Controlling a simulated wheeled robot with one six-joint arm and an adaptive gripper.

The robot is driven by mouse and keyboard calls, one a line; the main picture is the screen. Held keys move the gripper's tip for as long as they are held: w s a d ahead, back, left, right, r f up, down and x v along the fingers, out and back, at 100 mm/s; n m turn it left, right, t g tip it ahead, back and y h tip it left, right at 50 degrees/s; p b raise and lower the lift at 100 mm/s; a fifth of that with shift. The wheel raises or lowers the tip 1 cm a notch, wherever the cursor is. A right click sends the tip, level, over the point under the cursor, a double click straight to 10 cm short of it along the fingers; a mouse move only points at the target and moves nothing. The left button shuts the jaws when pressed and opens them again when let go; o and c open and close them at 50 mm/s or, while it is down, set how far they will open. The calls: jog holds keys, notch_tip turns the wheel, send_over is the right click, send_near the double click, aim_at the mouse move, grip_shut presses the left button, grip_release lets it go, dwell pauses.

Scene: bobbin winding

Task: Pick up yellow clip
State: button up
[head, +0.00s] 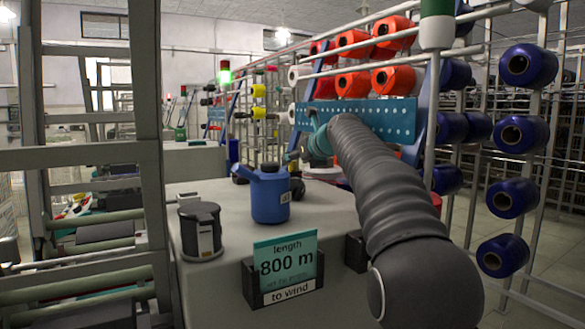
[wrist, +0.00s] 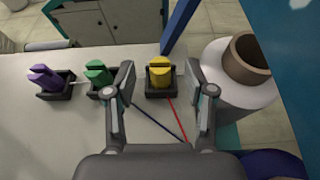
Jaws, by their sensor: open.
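The yellow clip (wrist: 160,73) shows in the wrist view, seated in a dark holder (wrist: 160,92) on the pale table top. My gripper (wrist: 164,78) is open, with one finger on each side of the yellow clip in the picture. I cannot tell how far above it the fingers are. In the head view my arm reaches away over the table, and the gripper's fingertips (head: 292,156) are small and partly hidden. I cannot make out the yellow clip in the head view.
A green clip (wrist: 98,72) and a purple clip (wrist: 45,76) sit in holders left of the yellow one. A white spool (wrist: 238,85) stands close by the right finger. A blue can (head: 270,197) and a black-lidded canister (head: 200,231) stand on the near table.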

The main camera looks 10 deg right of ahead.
jog(key=shift+x, duration=0.85)
jog(key=c, duration=0.9)
jog(key=shift+r, duration=0.2)
